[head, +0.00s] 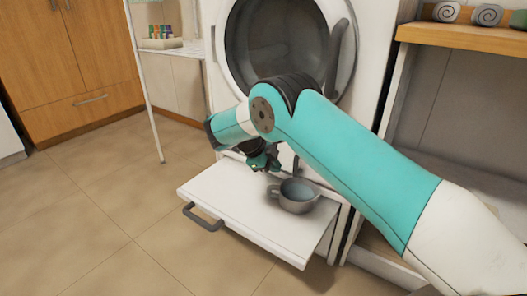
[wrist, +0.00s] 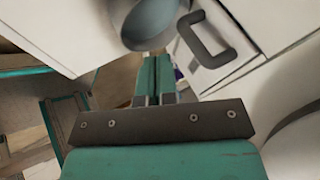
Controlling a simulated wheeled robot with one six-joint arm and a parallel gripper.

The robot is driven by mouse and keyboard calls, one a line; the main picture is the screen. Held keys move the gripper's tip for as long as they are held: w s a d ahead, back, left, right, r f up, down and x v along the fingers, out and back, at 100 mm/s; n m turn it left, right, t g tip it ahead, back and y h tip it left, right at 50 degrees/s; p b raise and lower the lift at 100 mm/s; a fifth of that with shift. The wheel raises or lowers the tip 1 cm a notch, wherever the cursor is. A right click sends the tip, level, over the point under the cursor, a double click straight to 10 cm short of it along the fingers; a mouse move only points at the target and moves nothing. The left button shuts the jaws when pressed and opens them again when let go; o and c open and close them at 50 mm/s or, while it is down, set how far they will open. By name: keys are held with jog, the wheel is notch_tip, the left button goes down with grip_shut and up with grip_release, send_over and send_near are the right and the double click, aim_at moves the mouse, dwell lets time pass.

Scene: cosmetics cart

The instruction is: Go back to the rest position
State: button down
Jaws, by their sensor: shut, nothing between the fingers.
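My gripper (head: 270,164) hangs at the end of my teal and white arm, above the back part of a white pulled-out drawer top (head: 228,197). In the wrist view its two teal fingers (wrist: 153,62) lie together, shut with nothing between them. A grey metal cup (head: 297,197) with a side handle stands upright on the drawer top, just right of and below my gripper. The cup also shows at the top of the wrist view (wrist: 150,24), partly cut off by the frame. In the head view the gripper and cup look apart.
A white front-loading machine (head: 214,82) with a round dark opening stands behind the drawer. A wooden shelf (head: 460,38) with rolled items is at the right. A thin-legged white rack (head: 152,100) and wooden cabinets (head: 75,55) stand at the left. Floor at the left is clear.

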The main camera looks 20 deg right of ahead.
jog(key=w+p+v, duration=0.1)
jog(key=p+v, duration=0.2)
jog(key=v, duration=0.4)
jog(key=shift+r+p, duration=0.2)
jog(key=shift+p, duration=0.2)
jog(key=s+a+r+n+t+y, duration=0.1)
jog(key=s+r+n+y, duration=0.15)
jog(key=r+n, duration=0.5)
jog(key=s+a+r+n+t+y, duration=0.15)
jog(key=s+r+n, duration=0.25)
jog(key=r+n, duration=0.4)
jog(key=s+a+r+n+g+y, duration=0.1)
jog(key=s+a+n+y, duration=0.1)
jog(key=s+n, duration=0.65)
jog(key=s+a+r+n+g+y, duration=0.1)
jog(key=s+a+n+y, duration=0.2)
jog(key=s, duration=1)
jog(key=s+a+r+n+y, duration=0.1)
jog(key=s+r+n+y, duration=0.1)
jog(key=s+n, duration=0.7)
notch_tip(320, 180, up, 35)
jog(key=s+m+p, duration=0.1)
jog(key=s+p, duration=0.1)
jog(key=p, duration=3.3)
jog(key=shift+s+d+f+m, duration=0.15)
jog(key=shift+s+f+m, duration=0.1)
jog(key=shift+s+m, duration=0.15)
